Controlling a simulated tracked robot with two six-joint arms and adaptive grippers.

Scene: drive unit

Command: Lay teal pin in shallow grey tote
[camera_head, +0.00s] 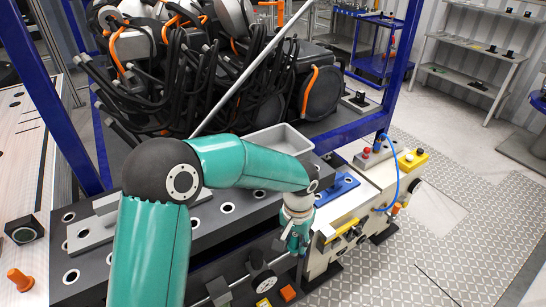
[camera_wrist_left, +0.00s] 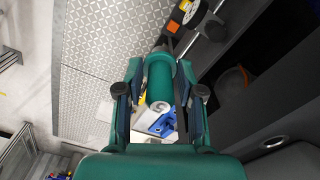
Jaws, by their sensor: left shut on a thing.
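My left gripper (camera_head: 297,238) hangs over the front edge of the bench, at the end of my teal arm. In the left wrist view its two dark fingers (camera_wrist_left: 158,105) are closed on the teal pin (camera_wrist_left: 158,78), a teal cylinder with a pale end face. In the head view the pin is hard to tell from the teal gripper parts. The shallow grey tote (camera_head: 279,137) sits on the bench behind my forearm, which hides part of its near side. The gripper is in front of the tote and apart from it. My right gripper is not in view.
A large black drive unit with cables (camera_head: 200,70) stands behind the tote. A dark block with several round holes (camera_head: 205,222) lies under my arm. A cream machine with a blue plate (camera_head: 337,188) is right of the gripper. A blue post (camera_head: 401,65) rises behind.

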